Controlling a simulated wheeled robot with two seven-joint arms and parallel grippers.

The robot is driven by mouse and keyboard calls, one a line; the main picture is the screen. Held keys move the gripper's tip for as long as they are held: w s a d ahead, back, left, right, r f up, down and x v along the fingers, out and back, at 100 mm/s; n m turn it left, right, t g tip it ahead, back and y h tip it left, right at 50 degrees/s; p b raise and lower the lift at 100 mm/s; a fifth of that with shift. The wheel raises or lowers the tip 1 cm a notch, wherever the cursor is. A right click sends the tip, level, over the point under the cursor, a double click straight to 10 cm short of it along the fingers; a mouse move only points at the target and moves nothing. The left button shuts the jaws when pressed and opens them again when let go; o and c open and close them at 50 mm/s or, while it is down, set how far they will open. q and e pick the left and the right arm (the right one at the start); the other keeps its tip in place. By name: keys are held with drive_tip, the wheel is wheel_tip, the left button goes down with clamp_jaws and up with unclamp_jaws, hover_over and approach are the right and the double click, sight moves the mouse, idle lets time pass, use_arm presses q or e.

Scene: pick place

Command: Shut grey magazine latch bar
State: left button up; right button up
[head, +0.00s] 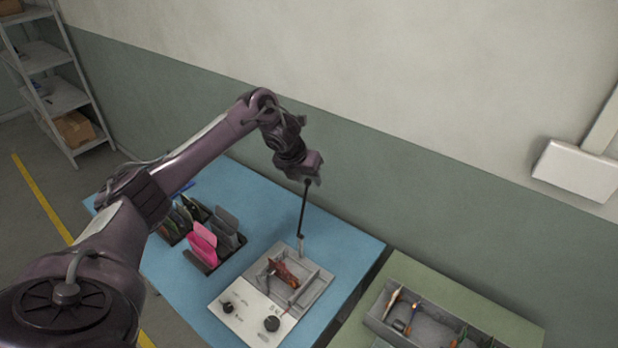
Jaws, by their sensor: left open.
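A grey magazine (318,287) with a white front panel stands on the blue table. A thin dark bar (304,212), which looks like its latch bar, rises nearly upright from a small grey post at the magazine's back edge. A reddish-brown piece (283,273) lies inside the magazine. My left gripper (313,181) is open at the bar's upper end, above the magazine. Its fingers are small and dark here, and I cannot tell if they touch the bar. My right gripper is not in view.
The blue table (185,285) also bears dark racks with a pink plate (203,243) and grey plates, left of the magazine. A green table (490,303) at right holds a grey tray (376,314) of small items. The wall is close behind. Shelves (62,97) stand far left.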

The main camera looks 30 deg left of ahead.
sight(307, 179)
use_arm(q)
drive_tip(key=shift+w+a+f, duration=0.2)
drive_tip(key=shift+w+f, duration=0.2)
drive_tip(key=shift+f, duration=0.2)
drive_tip(key=shift+w+a+f, duration=0.15)
drive_tip(key=shift+w+f, duration=0.2)
drive_tip(key=shift+f, duration=0.25)
drive_tip(key=shift+w+f, duration=0.1)
drive_tip(key=shift+f, duration=0.1)
drive_tip(key=shift+d+r, duration=0.1)
drive_tip(key=shift+c, duration=1.3)
clamp_jaws()
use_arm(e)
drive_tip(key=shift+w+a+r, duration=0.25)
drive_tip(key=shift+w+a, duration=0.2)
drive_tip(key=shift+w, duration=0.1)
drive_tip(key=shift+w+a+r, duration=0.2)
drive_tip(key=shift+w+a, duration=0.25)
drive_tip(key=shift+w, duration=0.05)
